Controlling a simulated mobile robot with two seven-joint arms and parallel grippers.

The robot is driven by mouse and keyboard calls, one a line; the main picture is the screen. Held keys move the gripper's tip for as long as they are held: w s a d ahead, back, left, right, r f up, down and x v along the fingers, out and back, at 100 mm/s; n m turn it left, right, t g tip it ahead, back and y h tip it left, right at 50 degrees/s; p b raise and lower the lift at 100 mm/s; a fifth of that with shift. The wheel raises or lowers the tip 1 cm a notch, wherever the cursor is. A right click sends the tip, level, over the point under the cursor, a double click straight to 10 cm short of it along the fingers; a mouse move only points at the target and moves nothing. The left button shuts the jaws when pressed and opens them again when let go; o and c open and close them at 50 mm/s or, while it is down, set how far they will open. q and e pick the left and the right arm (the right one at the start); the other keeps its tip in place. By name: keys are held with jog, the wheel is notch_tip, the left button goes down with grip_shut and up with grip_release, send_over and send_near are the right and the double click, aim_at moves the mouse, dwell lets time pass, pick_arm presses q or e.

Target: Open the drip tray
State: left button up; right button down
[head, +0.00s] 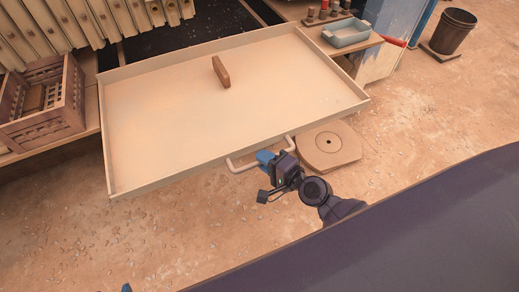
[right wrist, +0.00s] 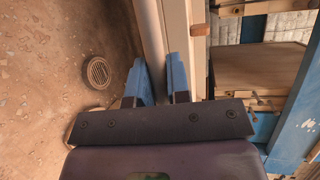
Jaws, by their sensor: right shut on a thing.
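The drip tray (head: 160,130) is a wide, shallow beige tray with a low rim, reaching out from under the press in the head view. A brown block (head: 221,72) stands on its floor. A pale bar handle (head: 240,167) sits on its front edge. My right gripper (head: 266,158) is shut on the handle, hiding part of it; in the right wrist view its blue fingers (right wrist: 159,78) lie either side of a pale bar. Only a small blue tip of my left gripper (head: 127,288) shows at the bottom edge; its jaws are hidden.
A slatted wooden crate (head: 42,100) stands left of the tray. A side shelf (head: 352,48) with a blue-grey bin (head: 347,32) is at the right. A dark bucket (head: 453,30) stands farther right. A round-topped slab (head: 329,148) lies on the floor near the handle.

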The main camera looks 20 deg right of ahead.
jog(key=shift+s, duration=1.1)
jog(key=c, duration=1.1)
grip_release()
jog(key=shift+s+d, duration=0.1)
jog(key=b+v, duration=0.2)
jog(key=v, duration=0.8)
jog(key=shift+s, duration=0.25)
jog(key=shift+d, duration=0.1)
